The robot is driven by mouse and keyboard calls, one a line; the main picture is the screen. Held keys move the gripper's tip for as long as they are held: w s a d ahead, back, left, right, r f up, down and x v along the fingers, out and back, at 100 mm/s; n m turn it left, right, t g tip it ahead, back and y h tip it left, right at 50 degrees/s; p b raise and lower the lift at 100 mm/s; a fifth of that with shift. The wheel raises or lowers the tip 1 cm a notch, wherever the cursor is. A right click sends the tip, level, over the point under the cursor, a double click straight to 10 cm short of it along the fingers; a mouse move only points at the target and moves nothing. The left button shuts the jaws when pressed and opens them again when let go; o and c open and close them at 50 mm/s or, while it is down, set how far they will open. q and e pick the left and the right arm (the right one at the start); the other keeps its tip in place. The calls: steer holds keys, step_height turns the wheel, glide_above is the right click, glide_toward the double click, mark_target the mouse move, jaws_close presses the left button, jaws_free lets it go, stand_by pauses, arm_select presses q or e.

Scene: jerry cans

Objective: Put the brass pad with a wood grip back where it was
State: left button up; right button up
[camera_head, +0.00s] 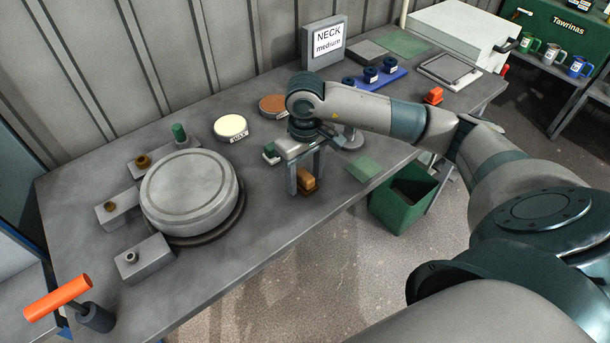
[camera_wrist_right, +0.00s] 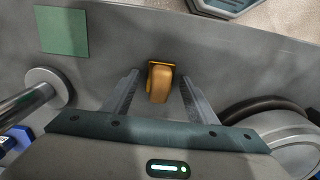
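The brass pad with a wood grip (camera_head: 307,181) is a small orange-brown block on the grey table, near its front edge. In the right wrist view the pad (camera_wrist_right: 159,84) lies between my two fingers, with a gap on either side. My right gripper (camera_head: 306,176) points down over it, open, one finger on each side of the pad. In its own wrist view the right gripper (camera_wrist_right: 159,78) holds nothing. Its fingers partly cover the pad in the head view. My left gripper is not in view.
A large round grey drum (camera_head: 188,190) on a dark base stands left. A green square (camera_head: 364,169) lies right of the gripper. A small green-topped block (camera_head: 270,153) is close behind it. A green bin (camera_head: 403,199) stands below the front edge. A sign (camera_head: 325,42) reads "NECK medium".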

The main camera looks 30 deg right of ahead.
mark_target(305, 174)
steer(key=shift+r, duration=0.1)
steer(key=shift+r+p, duration=0.1)
steer(key=shift+p, duration=0.2)
steer(key=shift+w+r+b, duration=0.1)
steer(key=shift+r+b, duration=0.1)
steer(key=shift+b, duration=0.1)
step_height(305, 174, up, 10)
steer(key=b, duration=0.3)
steer(key=shift+f+b, duration=0.2)
steer(key=shift+b, duration=0.1)
steer(key=shift+r, duration=0.95)
